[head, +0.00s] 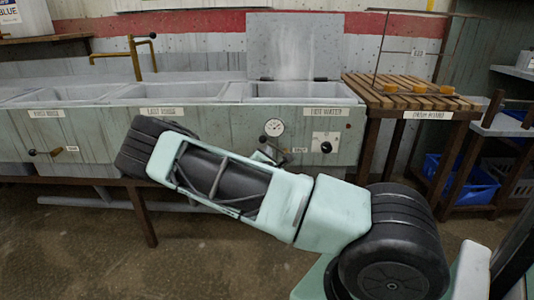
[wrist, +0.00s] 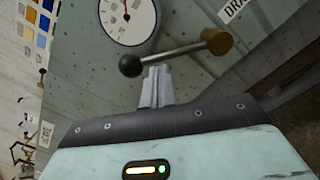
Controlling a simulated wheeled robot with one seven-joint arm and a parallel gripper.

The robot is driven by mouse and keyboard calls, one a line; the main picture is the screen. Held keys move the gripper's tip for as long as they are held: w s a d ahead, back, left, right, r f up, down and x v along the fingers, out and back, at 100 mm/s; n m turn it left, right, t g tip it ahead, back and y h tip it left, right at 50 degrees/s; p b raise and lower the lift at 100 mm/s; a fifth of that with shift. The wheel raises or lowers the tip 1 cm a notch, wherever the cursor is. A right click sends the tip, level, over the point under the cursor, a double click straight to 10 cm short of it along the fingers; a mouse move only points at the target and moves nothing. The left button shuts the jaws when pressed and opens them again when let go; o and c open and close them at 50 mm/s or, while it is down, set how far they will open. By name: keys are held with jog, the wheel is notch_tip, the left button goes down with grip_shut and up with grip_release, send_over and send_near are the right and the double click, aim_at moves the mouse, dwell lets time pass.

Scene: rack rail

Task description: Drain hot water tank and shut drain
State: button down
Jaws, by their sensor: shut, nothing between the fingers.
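The hot water tank (head: 300,118) is the right-hand basin of the grey sink row, with its lid raised behind it. Its drain lever (wrist: 180,51) fills the middle of the wrist view: a metal bar with a black ball at the left end and a brass pivot at the right. My gripper (wrist: 157,72) is shut and empty, its fingertips at the lever's bar close to the black ball. I cannot tell whether they touch. A round dial gauge (wrist: 126,14) sits above; it also shows in the head view (head: 274,127). In the head view my arm partly hides the lever area.
A black knob (head: 326,147) sits on a plate right of the gauge. Another drain lever (head: 45,152) is on the left basin. A brass tap (head: 135,58) rises behind the basins.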

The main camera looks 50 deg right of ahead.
jog(key=r+m+p, duration=0.1)
jog(key=m, duration=0.1)
jog(key=s+d+r+m+p, duration=0.1)
jog(key=m, duration=0.2)
jog(key=s+d+r+m+p, duration=0.1)
jog(key=m, duration=0.1)
jog(key=shift+s+r+m+p, duration=0.2)
jog(key=shift+r+m+p, duration=0.1)
jog(key=shift+r+p, duration=0.1)
jog(key=shift+s+d, duration=0.15)
jog(key=shift+d, duration=0.05)
jog(key=shift+s+d+r, duration=0.1)
jog(key=shift+s, duration=0.05)
